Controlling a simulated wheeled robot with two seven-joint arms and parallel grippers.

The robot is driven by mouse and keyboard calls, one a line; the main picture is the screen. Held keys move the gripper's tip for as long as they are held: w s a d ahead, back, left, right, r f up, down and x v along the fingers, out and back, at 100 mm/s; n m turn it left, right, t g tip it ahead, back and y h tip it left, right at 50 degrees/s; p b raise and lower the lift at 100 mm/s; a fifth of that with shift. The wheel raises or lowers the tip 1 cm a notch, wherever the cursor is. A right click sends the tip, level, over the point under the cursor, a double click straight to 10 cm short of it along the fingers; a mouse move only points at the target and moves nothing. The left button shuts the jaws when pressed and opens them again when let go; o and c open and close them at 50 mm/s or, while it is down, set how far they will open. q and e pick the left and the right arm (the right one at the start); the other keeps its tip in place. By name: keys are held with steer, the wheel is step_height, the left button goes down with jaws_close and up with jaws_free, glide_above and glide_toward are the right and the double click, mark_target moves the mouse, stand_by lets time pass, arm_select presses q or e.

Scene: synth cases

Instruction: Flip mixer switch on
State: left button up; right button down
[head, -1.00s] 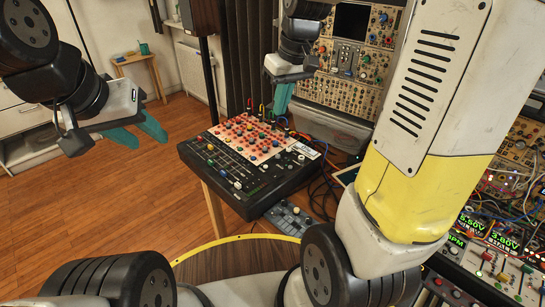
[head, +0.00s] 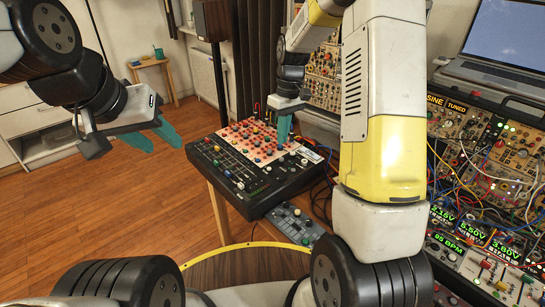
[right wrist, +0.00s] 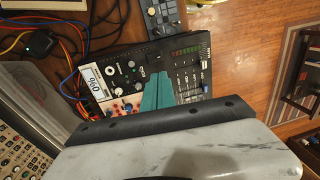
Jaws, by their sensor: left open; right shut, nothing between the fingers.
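The mixer is a black slanted desk unit (head: 262,192) with a pink panel of red and other coloured knobs, and faders nearer its front. I cannot single out the switch. My left gripper (head: 168,142) is open and empty, well left of the mixer.
A small grey device (head: 293,222) sits in front of the mixer. Cables crowd the mixer's right side. A synth rack (head: 480,150) with displays and a laptop (head: 500,40) stand at right. Wood floor (head: 120,205) is free at left.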

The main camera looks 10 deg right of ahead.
mark_target(277, 179)
steer(key=f, duration=0.4)
steer(key=a+f, duration=0.1)
steer(key=f, duration=0.4)
steer(key=s+f, duration=0.1)
steer(key=f, duration=0.4)
steer(key=shift+a, duration=0.2)
steer(key=shift+a+f, duration=0.1)
steer(key=shift+f, duration=0.1)
steer(key=shift+w+d+r, duration=0.2)
steer(key=shift+w+d, duration=0.2)
steer(key=shift+d, duration=0.3)
steer(key=shift+r, duration=0.15)
step_height(277, 179, up, 14)
steer(key=a, duration=0.1)
steer(key=shift+s+a, duration=0.2)
steer(key=shift+s, duration=0.25)
